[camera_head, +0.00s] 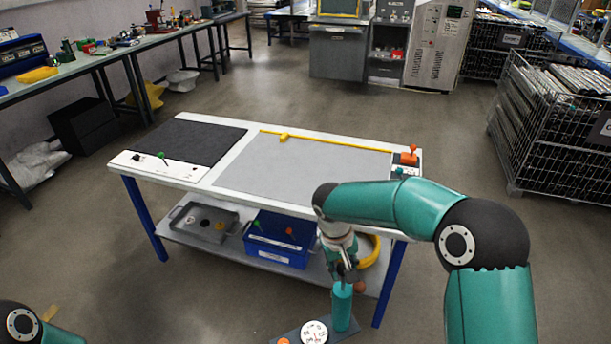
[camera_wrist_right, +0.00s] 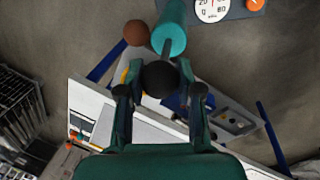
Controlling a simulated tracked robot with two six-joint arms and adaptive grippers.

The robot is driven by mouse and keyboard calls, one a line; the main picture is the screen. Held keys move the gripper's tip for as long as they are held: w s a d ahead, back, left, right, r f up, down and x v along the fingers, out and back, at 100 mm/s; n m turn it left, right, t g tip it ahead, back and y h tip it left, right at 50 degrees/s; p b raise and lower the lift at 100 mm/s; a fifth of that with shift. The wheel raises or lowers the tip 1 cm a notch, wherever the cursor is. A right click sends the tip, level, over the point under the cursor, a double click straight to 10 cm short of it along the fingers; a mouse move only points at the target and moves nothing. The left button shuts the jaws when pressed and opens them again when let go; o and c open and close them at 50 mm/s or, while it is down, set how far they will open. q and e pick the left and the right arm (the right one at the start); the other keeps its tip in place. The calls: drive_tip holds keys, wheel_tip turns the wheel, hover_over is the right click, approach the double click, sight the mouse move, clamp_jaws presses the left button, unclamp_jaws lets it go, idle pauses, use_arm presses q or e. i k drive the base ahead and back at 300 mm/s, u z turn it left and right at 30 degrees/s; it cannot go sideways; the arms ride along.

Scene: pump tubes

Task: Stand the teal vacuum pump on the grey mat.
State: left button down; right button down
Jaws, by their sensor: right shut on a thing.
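The teal vacuum pump (camera_head: 342,308) hangs in front of the table's near edge. Its teal cylinder also shows in the right wrist view (camera_wrist_right: 170,38). It has a dark base plate with a white dial gauge (camera_head: 314,332) and an orange knob. My right gripper (camera_head: 345,274) is above the cylinder. In the wrist view, its fingers (camera_wrist_right: 160,82) are shut on the pump's black round knob. A brown ball (camera_wrist_right: 136,32) sits beside the cylinder. The grey mat (camera_head: 300,170) lies on the table top, bare in its middle. My left gripper is out of view.
A black mat (camera_head: 190,140) covers the table's left part. A yellow bar (camera_head: 325,141) runs along the grey mat's back edge. An orange item (camera_head: 409,158) stands at the back right corner. The lower shelf holds a blue crate (camera_head: 279,240) and a grey tray (camera_head: 205,222).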

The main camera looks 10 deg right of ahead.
sight(309, 178)
drive_tip(key=z, duration=0.05)
drive_tip(key=i, duration=1)
drive_tip(key=u, duration=0.05)
